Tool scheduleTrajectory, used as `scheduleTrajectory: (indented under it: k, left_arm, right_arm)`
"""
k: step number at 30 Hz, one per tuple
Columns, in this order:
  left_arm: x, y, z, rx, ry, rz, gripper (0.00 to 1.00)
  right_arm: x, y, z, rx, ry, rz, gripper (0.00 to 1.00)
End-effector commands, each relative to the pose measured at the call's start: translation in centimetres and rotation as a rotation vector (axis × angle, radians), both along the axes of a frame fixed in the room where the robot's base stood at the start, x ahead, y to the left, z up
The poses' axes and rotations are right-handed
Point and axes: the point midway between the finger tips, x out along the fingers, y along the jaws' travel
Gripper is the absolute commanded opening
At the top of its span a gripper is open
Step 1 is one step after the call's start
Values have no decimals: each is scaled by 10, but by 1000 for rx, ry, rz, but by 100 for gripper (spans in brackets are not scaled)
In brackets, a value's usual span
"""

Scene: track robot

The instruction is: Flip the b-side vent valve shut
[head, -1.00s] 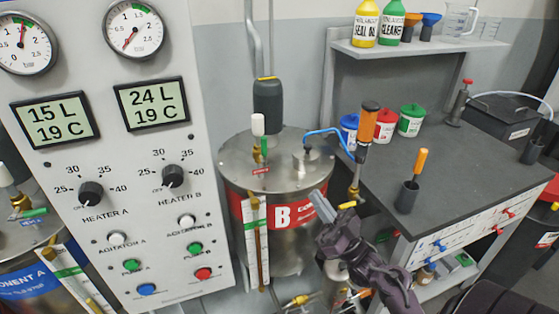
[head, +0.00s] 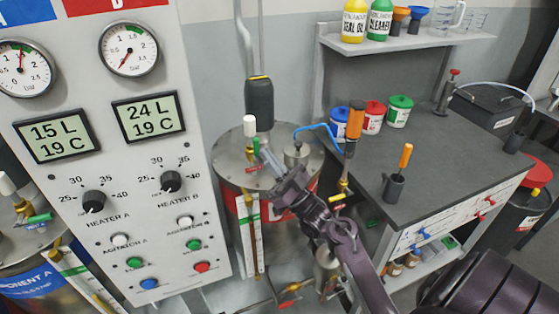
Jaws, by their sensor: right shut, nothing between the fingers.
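The b-side vent valve (head: 256,146) stands on the lid of the B tank (head: 230,172), with a green lever, a brass body and a white cap (head: 249,123) above. Its green lever points upright, along the fitting. My right gripper (head: 267,157) is shut and empty, its fingertips just right of the valve and slightly below the lever. I cannot tell whether the fingertips touch it. My right forearm and gripper hide much of the tank's red B band. My left gripper is not in view.
The control panel (head: 110,240) stands close on the left. At far left, the A-side valve's green lever (head: 38,219) lies sideways. A blue hose and orange-handled tool (head: 355,122) stand right of the lid, by the dark bench (head: 440,160). A grey cylinder (head: 259,100) rises behind the valve.

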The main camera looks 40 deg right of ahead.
Motion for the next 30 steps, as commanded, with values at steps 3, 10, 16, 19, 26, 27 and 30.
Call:
scheduleTrajectory:
  k: [3, 10, 16, 19, 26, 27, 30]
  left_arm:
    - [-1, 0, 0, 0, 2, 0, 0]
    - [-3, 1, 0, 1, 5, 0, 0]
    - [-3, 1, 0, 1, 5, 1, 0]
    - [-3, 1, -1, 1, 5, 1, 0]
    - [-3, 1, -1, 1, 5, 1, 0]
    - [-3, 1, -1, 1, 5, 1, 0]
    - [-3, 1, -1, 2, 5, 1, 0]
  right_arm:
    - [1, 0, 0, 0, 0, 0, 0]
    - [1, 0, 0, -2, 0, 0, 0]
    - [1, 1, 0, -31, 8, 1, 0]
    - [1, 1, 0, -52, 14, 0, 0]
    - [1, 2, 1, -83, 19, -1, 0]
    - [1, 2, 1, -89, 21, 0, 0]
    - [1, 3, 2, -107, 25, 0, 0]
